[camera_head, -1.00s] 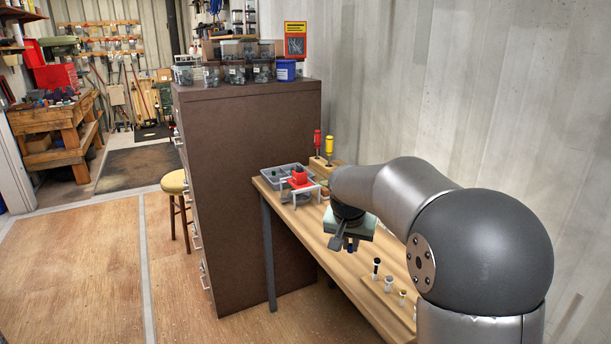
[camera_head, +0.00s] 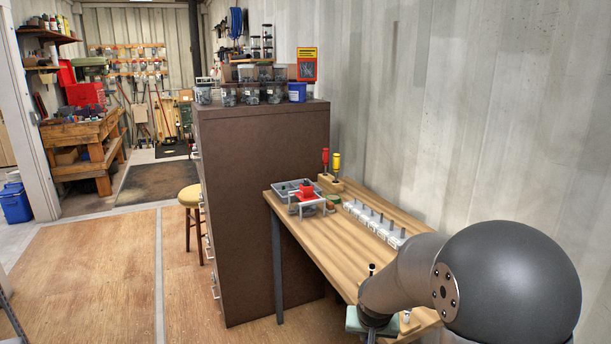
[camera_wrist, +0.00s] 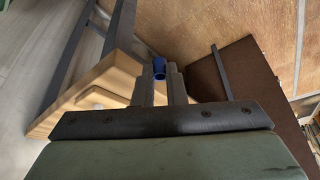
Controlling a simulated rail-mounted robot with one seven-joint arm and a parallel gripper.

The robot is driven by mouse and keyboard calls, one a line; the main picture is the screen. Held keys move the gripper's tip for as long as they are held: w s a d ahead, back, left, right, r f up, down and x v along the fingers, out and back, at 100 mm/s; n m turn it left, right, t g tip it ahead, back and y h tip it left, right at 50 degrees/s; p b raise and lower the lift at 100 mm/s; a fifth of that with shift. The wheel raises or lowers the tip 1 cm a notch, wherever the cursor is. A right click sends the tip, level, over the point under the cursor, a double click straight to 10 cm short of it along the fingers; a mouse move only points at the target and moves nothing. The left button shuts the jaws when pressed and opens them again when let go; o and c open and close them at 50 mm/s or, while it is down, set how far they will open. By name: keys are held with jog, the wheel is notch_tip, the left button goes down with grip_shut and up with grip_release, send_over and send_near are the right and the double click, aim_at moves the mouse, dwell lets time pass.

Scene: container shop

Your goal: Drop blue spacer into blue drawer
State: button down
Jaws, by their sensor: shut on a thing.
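The blue spacer (camera_wrist: 159,68) is a small round hollow piece, held between the two fingertips of my gripper (camera_wrist: 160,78) in the wrist view. In the head view my gripper (camera_head: 371,336) is low, beside the near left edge of the workbench and partly cut off by the frame; the spacer does not show there. The tall brown cabinet (camera_head: 265,200) has drawers with pale handles on its left face, seen very edge-on. I cannot make out a blue drawer.
A stool (camera_head: 190,196) stands left of the cabinet. The plywood floor (camera_head: 90,270) is clear.

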jog(key=s+f+n, duration=0.2)
jog(key=s+f, duration=0.3)
jog(key=f, duration=0.5)
jog(key=shift+s+f+y, duration=0.25)
jog(key=shift+f+y, duration=0.15)
jog(key=shift+d, duration=0.15)
